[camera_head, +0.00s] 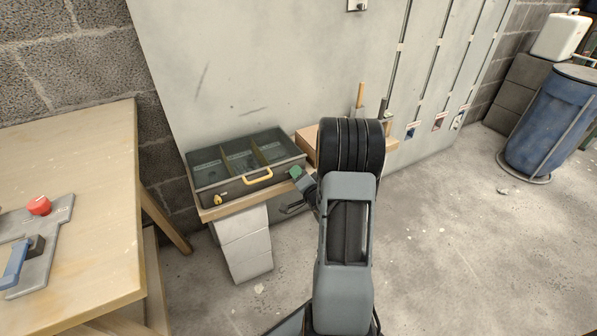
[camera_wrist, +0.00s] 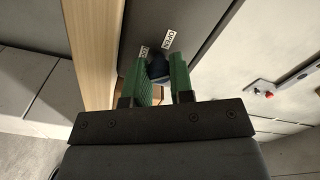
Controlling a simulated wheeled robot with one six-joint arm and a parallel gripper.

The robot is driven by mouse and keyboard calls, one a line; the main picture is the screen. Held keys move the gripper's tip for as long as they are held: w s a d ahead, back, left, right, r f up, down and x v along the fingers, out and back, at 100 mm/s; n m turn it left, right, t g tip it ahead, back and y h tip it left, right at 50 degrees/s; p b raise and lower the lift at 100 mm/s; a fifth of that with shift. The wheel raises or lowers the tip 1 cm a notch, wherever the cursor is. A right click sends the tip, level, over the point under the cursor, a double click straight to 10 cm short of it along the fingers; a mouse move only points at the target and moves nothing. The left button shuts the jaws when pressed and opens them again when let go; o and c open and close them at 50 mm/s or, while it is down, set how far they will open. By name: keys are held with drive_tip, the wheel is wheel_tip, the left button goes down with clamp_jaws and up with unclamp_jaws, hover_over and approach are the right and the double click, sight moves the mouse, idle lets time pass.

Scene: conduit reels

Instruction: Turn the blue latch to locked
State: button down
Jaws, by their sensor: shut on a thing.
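The blue latch (camera_wrist: 158,71) shows in the wrist view as a small dark blue piece on a dark grey panel, between the green fingers of my gripper (camera_wrist: 160,66). The fingers are shut on it and hide much of its shape. A white label (camera_wrist: 167,40) reading OPEN is just beyond it. A second white label (camera_wrist: 142,52) is beside it, partly covered and not readable. In the head view my gripper (camera_head: 297,173) is at the right front corner of a dark grey open case (camera_head: 200,188). The latch is hidden there.
The case has compartments, a yellow handle (camera_head: 257,176) and a brass catch (camera_head: 218,199), and sits on a wooden board. A wooden table (camera_head: 95,240) at left holds a red button (camera_head: 39,205) and a blue lever (camera_head: 14,265). A blue barrel (camera_head: 548,120) stands at right. Floor at right is mostly clear.

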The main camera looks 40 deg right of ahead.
drive_tip(key=shift+m+p, duration=1.8)
drive_tip(key=shift+m, duration=2.6)
drive_tip(key=c, duration=1)
unclamp_jaws()
drive_tip(key=s+a+p, duration=0.2)
drive_tip(key=s+p, duration=0.1)
drive_tip(key=s, duration=1)
drive_tip(key=shift+s, duration=0.35)
